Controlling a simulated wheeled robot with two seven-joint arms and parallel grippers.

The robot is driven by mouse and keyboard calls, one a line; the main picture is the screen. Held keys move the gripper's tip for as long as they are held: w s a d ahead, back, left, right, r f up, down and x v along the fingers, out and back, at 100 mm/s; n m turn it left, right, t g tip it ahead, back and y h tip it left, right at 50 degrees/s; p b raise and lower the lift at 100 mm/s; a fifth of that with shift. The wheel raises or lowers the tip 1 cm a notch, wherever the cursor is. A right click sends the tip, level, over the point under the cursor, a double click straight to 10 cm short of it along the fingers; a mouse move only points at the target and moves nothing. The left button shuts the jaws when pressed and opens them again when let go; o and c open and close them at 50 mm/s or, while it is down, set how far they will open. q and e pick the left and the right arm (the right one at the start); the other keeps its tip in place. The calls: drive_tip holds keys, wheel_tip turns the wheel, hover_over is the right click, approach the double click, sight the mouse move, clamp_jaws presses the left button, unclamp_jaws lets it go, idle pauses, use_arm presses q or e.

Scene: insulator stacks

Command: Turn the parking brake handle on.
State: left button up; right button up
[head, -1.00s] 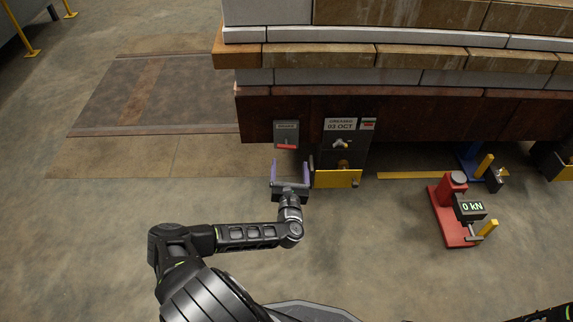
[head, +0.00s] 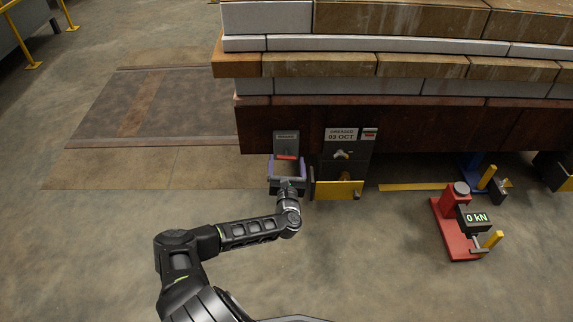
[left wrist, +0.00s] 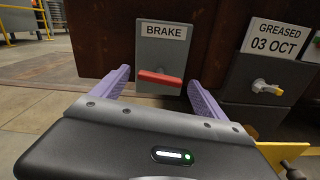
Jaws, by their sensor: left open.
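The parking brake handle is a red bar (left wrist: 160,78) lying roughly level on a grey plate (left wrist: 163,48) marked BRAKE, on the dark front of the stack. In the head view the red handle (head: 286,157) shows just beyond my left gripper (head: 286,160). My left gripper's two purple fingers (left wrist: 158,80) are open, one on each side of the handle. The handle appears between the fingertips, with a gap on each side; I cannot tell how far the tips reach. My right gripper is not in view.
Right of the brake plate is a dark box (head: 343,170) with a yellow lower panel and a sign reading GREASED 03 OCT (head: 341,135). A red stand (head: 453,228) with a 0 kN display stands farther right.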

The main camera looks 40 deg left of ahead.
use_arm(q)
drive_tip(key=shift+w+a, duration=0.25)
drive_tip(key=shift+w, duration=0.05)
drive_tip(key=shift+c, duration=0.4)
drive_tip(key=c, duration=1.3)
